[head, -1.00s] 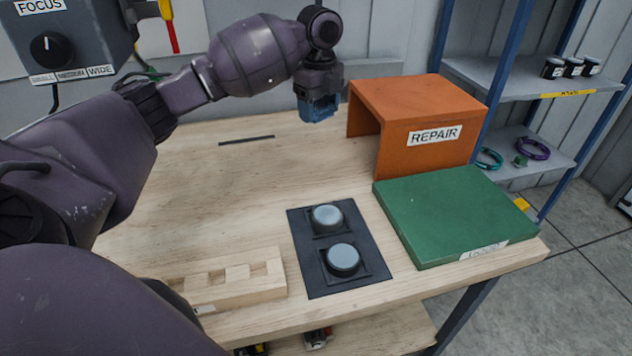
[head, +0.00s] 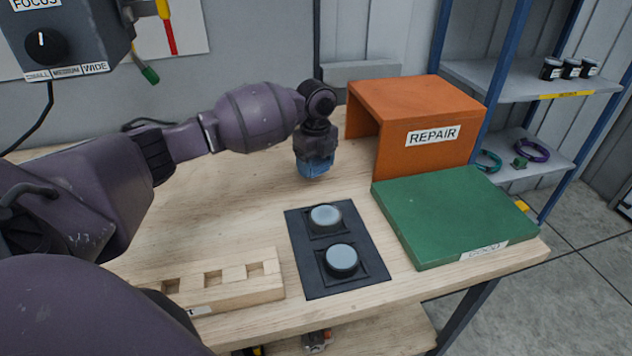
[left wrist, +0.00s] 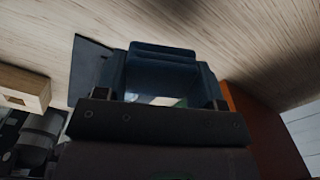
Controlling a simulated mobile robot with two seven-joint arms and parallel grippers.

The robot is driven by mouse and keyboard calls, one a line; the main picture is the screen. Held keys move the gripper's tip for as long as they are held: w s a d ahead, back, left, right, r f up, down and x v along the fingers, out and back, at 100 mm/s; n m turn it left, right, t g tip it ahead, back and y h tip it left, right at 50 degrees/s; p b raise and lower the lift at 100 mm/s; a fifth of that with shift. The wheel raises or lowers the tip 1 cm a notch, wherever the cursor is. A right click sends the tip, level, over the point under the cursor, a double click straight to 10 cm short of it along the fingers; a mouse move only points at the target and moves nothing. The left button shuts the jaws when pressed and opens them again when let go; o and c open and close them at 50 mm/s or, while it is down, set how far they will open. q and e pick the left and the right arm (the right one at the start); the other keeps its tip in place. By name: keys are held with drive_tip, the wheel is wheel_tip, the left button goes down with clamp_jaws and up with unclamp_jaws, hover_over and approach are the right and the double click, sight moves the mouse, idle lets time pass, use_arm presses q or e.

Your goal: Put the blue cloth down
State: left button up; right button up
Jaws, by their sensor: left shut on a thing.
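My left gripper (head: 314,170) is shut on the blue cloth (head: 316,164), which shows as a small blue bundle at its tip. They are low over the wooden bench, left of the orange REPAIR stand and behind the black two-button panel; I cannot tell whether the cloth touches the wood. In the left wrist view the cloth (left wrist: 165,72) fills the space in front of the gripper (left wrist: 160,98), dark blue and folded, hiding the bench behind it. My right gripper is not in view.
The orange REPAIR stand (head: 420,105) is close on the right. The green board (head: 450,212) and black button panel (head: 310,275) lie nearer. A slotted wooden block (head: 225,285) sits front left. Bare bench (head: 225,205) lies left of the gripper.

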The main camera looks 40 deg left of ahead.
sight(316, 189)
use_arm(q)
wheel_tip(316, 189, down, 5)
drive_tip(key=shift+f+b, duration=0.15)
drive_tip(key=shift+b, duration=0.2)
drive_tip(key=shift+f, duration=0.25)
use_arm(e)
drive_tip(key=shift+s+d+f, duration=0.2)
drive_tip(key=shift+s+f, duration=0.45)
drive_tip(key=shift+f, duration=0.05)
